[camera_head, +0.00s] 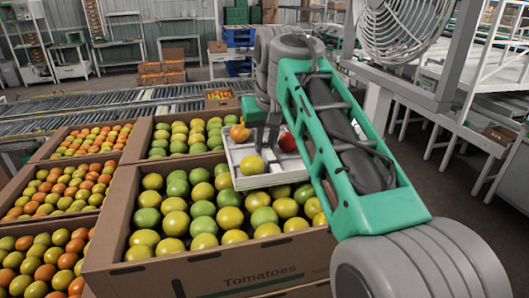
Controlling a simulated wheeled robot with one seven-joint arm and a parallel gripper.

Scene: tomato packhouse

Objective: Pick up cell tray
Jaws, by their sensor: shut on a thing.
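The cell tray (238,170) is a light, shallow tray above the front cardboard box of tomatoes. My gripper (269,145) reaches down over the tray from my green and grey arm and is shut on the tray. The arm hides the tray's right part, and the exact grip on it is hard to see. I cannot tell whether the tray touches the tomatoes below.
The front box (225,255) is full of green and yellow tomatoes. Another such box (142,140) stands behind it, and boxes of orange tomatoes (50,210) are at the left. A roller conveyor (85,112) runs behind. A large fan (405,25) hangs at the upper right.

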